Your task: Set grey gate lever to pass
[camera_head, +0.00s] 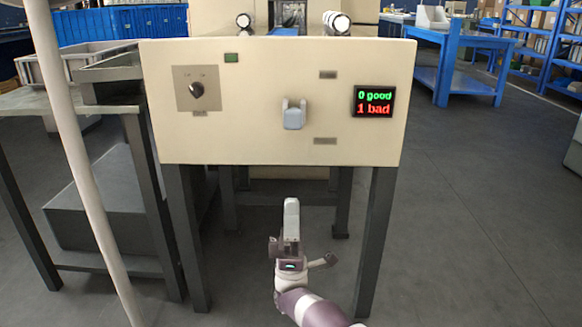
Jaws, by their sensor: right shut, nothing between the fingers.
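The grey gate lever (293,117) sits at the middle of the cream machine panel (240,125). My right gripper (291,204) is below the panel and the lever in the picture, pointing up, shut and empty. It is apart from the lever. My left gripper is not in view.
A black rotary knob (197,90) is on the panel's left, near a green button (231,57). A display (374,102) reads "0 good, 1 bad". A pale pole (78,150) crosses the left side. A grey table (60,100) stands left; floor at right is clear.

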